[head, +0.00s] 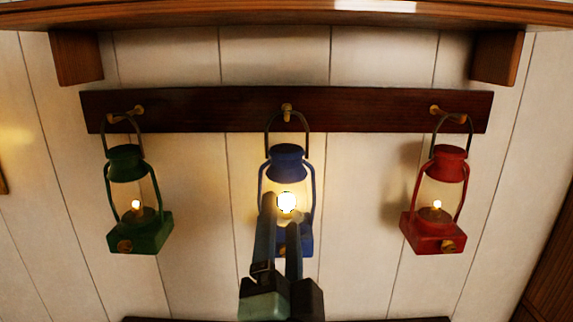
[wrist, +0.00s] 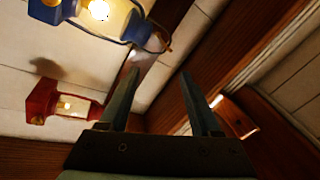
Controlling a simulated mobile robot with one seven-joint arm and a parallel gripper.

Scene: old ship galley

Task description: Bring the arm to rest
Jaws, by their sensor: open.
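My gripper (head: 280,214) is in front of the lower part of the blue lantern (head: 287,153) in the head view and hides part of its base. In the wrist view the two fingers (wrist: 159,73) are spread apart with nothing between them. The blue lantern (wrist: 130,22) is at the upper left there, apart from the fingers. In the head view it hangs by its handle from the middle peg, with a bright glow inside.
A green lantern (head: 125,232) hangs at left and a red lantern (head: 432,230) at right, both with smaller lights. All hang from a dark wooden rail (head: 210,110) under a wooden shelf (head: 200,15). The red lantern also shows in the wrist view (wrist: 42,101).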

